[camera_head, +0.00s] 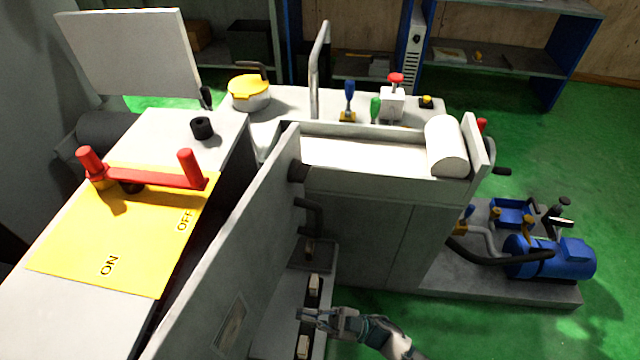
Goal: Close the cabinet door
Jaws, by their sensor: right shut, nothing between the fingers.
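A tall grey panel (237,240), which looks like the cabinet door, runs from the grey machine body (370,235) toward the bottom of the view. It stands out from the body's front, so it looks open. A small framed plate (230,325) is on its lower part. My right gripper (303,317) is at the bottom centre, to the right of this panel, with its fingers shut and empty. It is over a grey ledge with small pale blocks (314,285). I cannot tell whether it touches them. My left gripper is not in view.
A yellow ON/OFF plate (135,230) with a red handle lies to the left. A white roller (446,146) tops the machine body. A blue motor (550,257) with hoses sits on a low base at right. Green floor (560,150) is clear beyond it.

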